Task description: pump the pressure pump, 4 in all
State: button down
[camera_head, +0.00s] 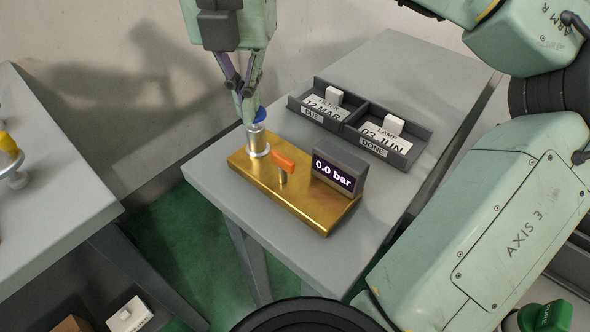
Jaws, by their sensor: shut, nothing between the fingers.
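The pressure pump stands on a gold base plate (320,213) at the front of the grey table. Its silver cylinder (257,142) rises at the plate's far left end, with a blue knob (260,115) above it. An orange lever (283,161) sits on a short post beside the cylinder. The dark display (338,172) on the plate reads 0.0 bar. My gripper (247,116) points down, shut and empty, with its fingertips at the blue knob and partly hiding it. I cannot tell whether they touch it.
A dark two-part tray (345,132) behind the pump holds tags and white blocks, labelled DUE and DONE. Another grey table (60,190) stands at left, with a gap of green floor (185,235) between. My arm fills the right side.

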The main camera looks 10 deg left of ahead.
jog(key=shift+w+d+f, duration=0.15)
jog(key=shift+f, duration=0.8)
jog(key=shift+w+d, duration=0.15)
jog(key=shift+w, duration=0.05)
jog(key=shift+w+d+r+p, duration=0.15)
jog(key=shift+r+p, duration=0.8)
jog(key=shift+r, duration=0.05)
jog(key=shift+r+p, duration=1.55)
jog(key=shift+r, duration=0.45)
jog(key=shift+f, duration=0.2)
